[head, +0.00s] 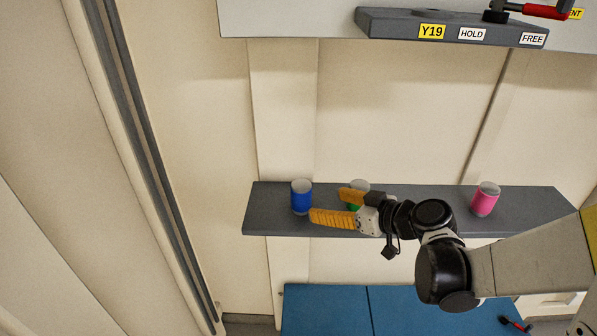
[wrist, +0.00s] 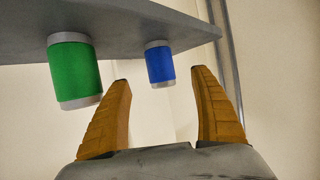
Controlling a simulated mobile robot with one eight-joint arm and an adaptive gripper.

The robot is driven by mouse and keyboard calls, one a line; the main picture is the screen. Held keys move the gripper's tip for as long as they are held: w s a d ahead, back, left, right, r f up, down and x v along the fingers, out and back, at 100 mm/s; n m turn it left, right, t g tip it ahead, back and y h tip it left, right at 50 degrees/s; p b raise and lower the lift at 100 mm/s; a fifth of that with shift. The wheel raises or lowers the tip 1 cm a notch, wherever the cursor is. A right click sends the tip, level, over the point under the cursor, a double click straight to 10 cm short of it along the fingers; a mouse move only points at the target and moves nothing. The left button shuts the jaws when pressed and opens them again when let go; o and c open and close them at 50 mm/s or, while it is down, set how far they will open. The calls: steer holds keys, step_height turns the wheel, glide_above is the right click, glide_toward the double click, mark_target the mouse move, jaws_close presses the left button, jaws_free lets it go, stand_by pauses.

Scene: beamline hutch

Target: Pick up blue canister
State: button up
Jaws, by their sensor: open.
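The blue canister (head: 301,198) stands upright on the left part of the grey shelf (head: 270,225), with a pale top. My gripper (head: 327,205) is open and empty, just right of it, with its orange fingers pointing left towards it. In the wrist view the picture is upside down. There the blue canister (wrist: 160,65) appears beyond and between the spread fingertips (wrist: 161,76), apart from both fingers.
A green canister (wrist: 75,72) stands close by my gripper, partly hidden by the fingers in the head view. A pink canister (head: 485,200) stands farther right. A labelled grey shelf (head: 400,24) hangs above. A blue surface (head: 325,310) lies below.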

mark_target(309, 199)
steer(key=shift+w+a+f, duration=0.15)
steer(key=shift+w+a, duration=0.05)
steer(key=shift+w, duration=0.15)
steer(key=b+x, duration=0.1)
steer(key=x, duration=0.2)
steer(key=shift+w+a+f, duration=0.1)
steer(key=shift+a+f, duration=0.05)
steer(key=shift+a, duration=0.15)
steer(key=b+x, duration=0.1)
steer(key=x, duration=0.5)
steer(key=shift+w, duration=0.15)
steer(key=c, duration=1.5)
